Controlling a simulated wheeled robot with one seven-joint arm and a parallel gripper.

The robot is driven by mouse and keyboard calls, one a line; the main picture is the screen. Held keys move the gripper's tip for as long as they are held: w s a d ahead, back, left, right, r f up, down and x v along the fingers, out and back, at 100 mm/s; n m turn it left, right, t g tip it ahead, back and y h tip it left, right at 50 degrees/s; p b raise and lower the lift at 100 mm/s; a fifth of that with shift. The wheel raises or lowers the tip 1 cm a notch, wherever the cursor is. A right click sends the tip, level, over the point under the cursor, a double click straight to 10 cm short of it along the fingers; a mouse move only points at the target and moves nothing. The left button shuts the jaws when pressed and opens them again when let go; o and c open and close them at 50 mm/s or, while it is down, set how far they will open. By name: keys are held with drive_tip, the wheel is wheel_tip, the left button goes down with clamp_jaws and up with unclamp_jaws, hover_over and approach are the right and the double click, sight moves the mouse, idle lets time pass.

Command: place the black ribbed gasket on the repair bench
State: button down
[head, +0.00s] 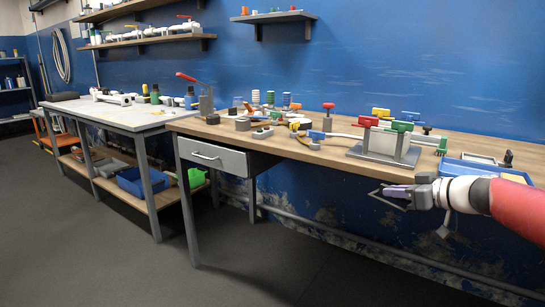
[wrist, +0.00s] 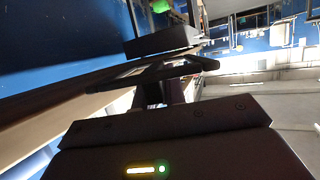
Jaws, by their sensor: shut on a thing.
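My gripper (head: 393,195) is at the right of the head view, in front of the wooden workbench's front edge and over the floor. It is shut on a thin black frame, which looks like the gasket (head: 388,204). The gasket juts out from the jaws and is clear of the bench. In the wrist view the gasket (wrist: 195,64) shows as a dark open frame between the dark jaws; its ribs cannot be made out. Two benches stand along the wall: a wooden workbench (head: 335,153) and a grey-topped bench (head: 115,116) at left. No label tells which is the repair bench.
The wooden bench holds many small parts, a grey block with coloured valves (head: 385,147) and a blue tray (head: 478,168). The grey-topped bench has a white pipe assembly (head: 112,97), bottles and some bare top. Shelves hang above. The floor in front is open.

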drive_tip(key=s+d+f+n+y, duration=0.1)
drive_tip(key=s+f, duration=0.1)
drive_tip(key=f, duration=1.5)
drive_tip(key=s+f, duration=0.2)
drive_tip(key=f, duration=1.4)
drive_tip(key=s+a+f+n+g+y, duration=0.2)
drive_tip(key=a+f, duration=0.5)
drive_tip(key=s+a+r+n+g, duration=0.1)
drive_tip(key=a+r, duration=0.2)
drive_tip(key=a, duration=0.6)
drive_tip(key=shift+s+r, duration=0.2)
drive_tip(key=shift+r, duration=0.05)
drive_tip(key=shift+a, duration=0.1)
